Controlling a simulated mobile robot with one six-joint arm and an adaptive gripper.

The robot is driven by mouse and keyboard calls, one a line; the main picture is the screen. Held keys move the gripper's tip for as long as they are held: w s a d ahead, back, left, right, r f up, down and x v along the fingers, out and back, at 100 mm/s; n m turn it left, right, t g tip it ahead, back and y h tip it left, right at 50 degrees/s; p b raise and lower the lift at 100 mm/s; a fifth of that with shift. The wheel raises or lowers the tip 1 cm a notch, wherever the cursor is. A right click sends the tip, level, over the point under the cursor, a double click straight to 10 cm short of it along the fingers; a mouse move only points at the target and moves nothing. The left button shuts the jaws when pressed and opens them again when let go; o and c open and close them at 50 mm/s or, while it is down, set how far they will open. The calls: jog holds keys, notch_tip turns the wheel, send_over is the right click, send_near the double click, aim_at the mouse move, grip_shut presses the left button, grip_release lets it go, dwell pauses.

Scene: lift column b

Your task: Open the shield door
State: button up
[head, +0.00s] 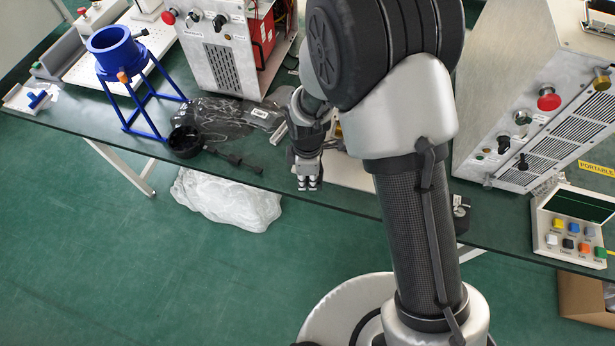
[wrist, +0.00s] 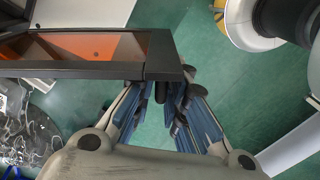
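The shield door shows in the wrist view as a dark frame (wrist: 160,55) around an orange see-through pane (wrist: 95,45). A short black part, apparently its handle (wrist: 163,88), sticks out from the frame's near corner. My gripper (wrist: 162,100) has its blue-grey fingers apart on either side of this part, with green floor showing between them. I cannot tell whether either finger touches it. In the head view my gripper (head: 308,183) hangs near the table's front edge, pointing down. There, my arm hides most of the shield door.
The dark table (head: 270,170) holds a blue funnel stand (head: 128,75), a black cup-like part (head: 186,141), clear plastic wrap (head: 225,112) and a grey instrument box (head: 215,50). A large cabinet (head: 540,100) and a button panel (head: 575,222) stand at right. Floor in front is mostly clear.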

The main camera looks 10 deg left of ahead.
jog(key=shift+c, duration=0.6)
jog(key=shift+a, duration=0.2)
jog(key=a+m, duration=0.2)
jog(key=a, duration=0.2)
jog(key=a+m, duration=0.2)
jog(key=a, duration=0.2)
jog(key=shift+c, duration=0.3)
jog(key=shift+a, duration=0.3)
jog(key=o, duration=0.6)
jog(key=shift+o, duration=0.2)
